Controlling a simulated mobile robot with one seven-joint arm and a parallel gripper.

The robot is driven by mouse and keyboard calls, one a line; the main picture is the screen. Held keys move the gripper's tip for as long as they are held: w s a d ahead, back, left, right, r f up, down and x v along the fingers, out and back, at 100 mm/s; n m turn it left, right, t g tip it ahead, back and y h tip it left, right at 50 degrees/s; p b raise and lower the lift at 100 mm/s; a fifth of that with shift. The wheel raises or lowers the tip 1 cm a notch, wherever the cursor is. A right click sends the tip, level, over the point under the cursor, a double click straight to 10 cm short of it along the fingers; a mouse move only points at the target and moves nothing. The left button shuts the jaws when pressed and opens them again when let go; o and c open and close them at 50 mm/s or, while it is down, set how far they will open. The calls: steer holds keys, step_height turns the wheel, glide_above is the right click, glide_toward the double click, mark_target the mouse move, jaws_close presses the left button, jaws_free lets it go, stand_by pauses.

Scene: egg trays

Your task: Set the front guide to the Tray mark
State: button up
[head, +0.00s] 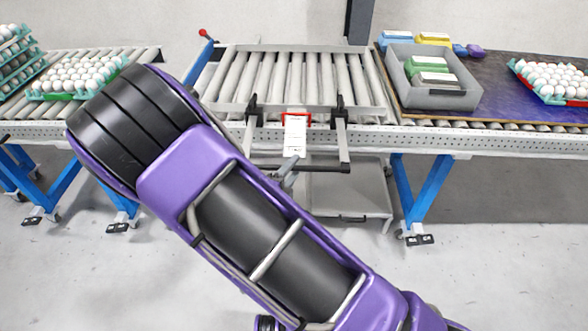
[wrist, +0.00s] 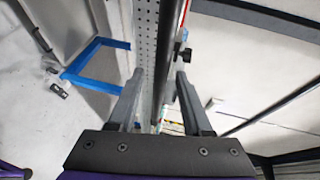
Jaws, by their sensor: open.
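The front guide (head: 225,107) is a pale rail across the near side of the middle roller section. Two black clamps (head: 250,108) (head: 340,108) sit on the near frame, with rods reaching toward me to a crossbar (head: 330,168). Between them a white scale plate (head: 295,138) carries a red frame (head: 308,118) near its upper end; its marks are too small to read. A black clamp or knob (wrist: 183,52) lies beyond the right finger. My arm covers part of the head view.
Egg trays (head: 60,95) stand on the left conveyor. On the right are a grey crate (head: 440,98) with cartons and another egg tray (head: 555,100). A red-tipped blue lever (head: 205,38) stands behind left.

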steer(key=shift+w+d, duration=0.25)
steer(key=shift+w, duration=0.25)
jaws_close()
stand_by(1.2)
